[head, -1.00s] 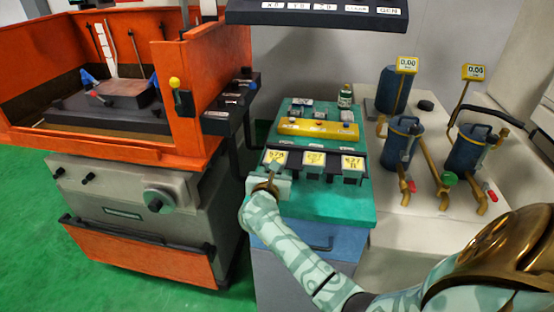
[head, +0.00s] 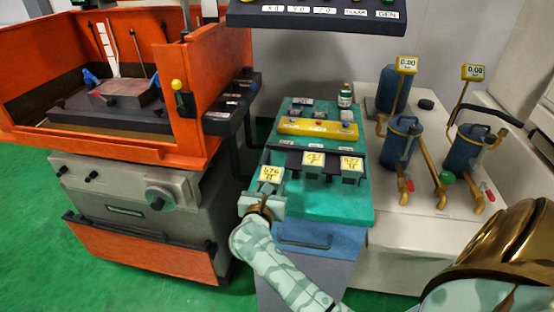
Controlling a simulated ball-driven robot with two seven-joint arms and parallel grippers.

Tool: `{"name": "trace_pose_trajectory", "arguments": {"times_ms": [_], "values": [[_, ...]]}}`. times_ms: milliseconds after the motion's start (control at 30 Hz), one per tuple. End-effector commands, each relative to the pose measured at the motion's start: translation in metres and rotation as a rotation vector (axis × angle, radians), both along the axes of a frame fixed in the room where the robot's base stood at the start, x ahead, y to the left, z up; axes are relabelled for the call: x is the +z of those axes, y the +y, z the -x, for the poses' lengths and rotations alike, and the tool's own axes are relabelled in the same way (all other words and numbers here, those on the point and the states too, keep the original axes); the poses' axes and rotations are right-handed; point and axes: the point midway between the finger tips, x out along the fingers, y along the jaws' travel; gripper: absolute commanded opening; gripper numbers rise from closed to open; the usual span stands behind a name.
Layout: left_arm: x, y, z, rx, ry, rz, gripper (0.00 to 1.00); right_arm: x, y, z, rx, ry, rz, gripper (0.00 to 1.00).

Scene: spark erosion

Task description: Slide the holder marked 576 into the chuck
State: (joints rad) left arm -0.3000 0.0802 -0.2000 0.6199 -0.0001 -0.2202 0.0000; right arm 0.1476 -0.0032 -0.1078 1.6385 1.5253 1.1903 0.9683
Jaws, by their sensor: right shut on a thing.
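My right gripper (head: 262,203) is at the front left of the teal cart top, shut on a holder with a yellow tag (head: 270,174). The tag's print is small but looks like 576. The holder is in front of the dark rack (head: 316,164), clear of its slot. Two other yellow-tagged holders, one in the middle (head: 313,159) and one at the right (head: 351,163), hang in the rack. The chuck cannot be made out in this view. My left gripper is not in view.
The orange-walled machine tank (head: 100,144) stands at the left, with a workpiece (head: 126,88) inside. A yellow block (head: 317,129) and a small bottle (head: 345,95) are on the cart behind the rack. Blue filter canisters (head: 402,140) and pipes stand at the right. A control panel overhangs the top.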

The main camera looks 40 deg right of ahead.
Motion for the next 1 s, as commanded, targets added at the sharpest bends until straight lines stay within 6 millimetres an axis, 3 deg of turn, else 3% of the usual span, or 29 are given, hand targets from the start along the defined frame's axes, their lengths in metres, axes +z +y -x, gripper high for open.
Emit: {"name": "trace_pose_trajectory", "arguments": {"times_ms": [533, 1000], "values": [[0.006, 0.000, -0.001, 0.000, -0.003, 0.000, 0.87, 0.001, 0.030, 0.025, 0.001, -0.003, 0.000, 0.07], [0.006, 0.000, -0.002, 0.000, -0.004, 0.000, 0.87, 0.001, 0.033, 0.028, 0.000, -0.003, 0.000, 0.07]]}}
